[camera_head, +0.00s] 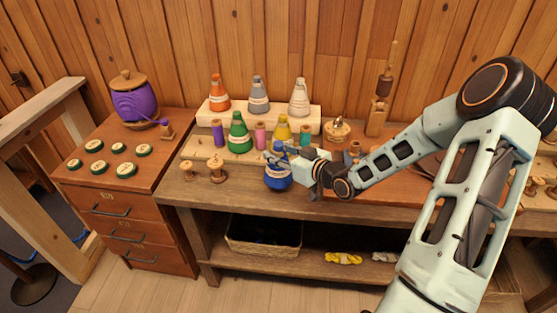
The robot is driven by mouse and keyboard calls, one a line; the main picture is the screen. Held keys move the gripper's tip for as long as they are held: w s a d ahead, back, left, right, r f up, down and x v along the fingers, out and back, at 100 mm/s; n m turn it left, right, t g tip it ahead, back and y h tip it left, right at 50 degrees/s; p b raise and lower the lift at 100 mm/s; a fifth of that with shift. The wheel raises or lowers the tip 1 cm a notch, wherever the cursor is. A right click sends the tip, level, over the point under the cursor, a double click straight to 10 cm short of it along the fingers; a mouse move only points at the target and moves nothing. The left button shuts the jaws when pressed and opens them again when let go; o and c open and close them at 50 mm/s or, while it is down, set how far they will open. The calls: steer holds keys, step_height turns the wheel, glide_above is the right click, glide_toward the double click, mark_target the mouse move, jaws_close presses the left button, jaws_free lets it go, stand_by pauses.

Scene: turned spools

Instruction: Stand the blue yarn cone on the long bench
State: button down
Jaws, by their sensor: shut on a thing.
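The blue yarn cone (278,179) is upright at the front edge of the long bench (232,194), in the head view. My gripper (282,158) reaches in from the right and is shut on the cone's upper part. The jaws hide some of the cone's top. I cannot tell whether the cone's base touches the bench or hangs just above or in front of its edge.
A green cone (238,135) and a yellow cone (282,130) stand behind, with small spools between them. Orange (219,95), grey (258,97) and white (299,100) cones stand on a raised step. Wooden spools (216,167) stand left. A basket (262,238) sits below.

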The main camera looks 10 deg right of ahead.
steer(key=shift+f, duration=1.25)
steer(key=shift+f, duration=0.2)
steer(key=c, duration=1.2)
jaws_free()
steer(key=shift+s, duration=0.1)
steer(key=shift+r, duration=0.2)
steer(key=v, duration=1.2)
steer(key=shift+d, duration=0.15)
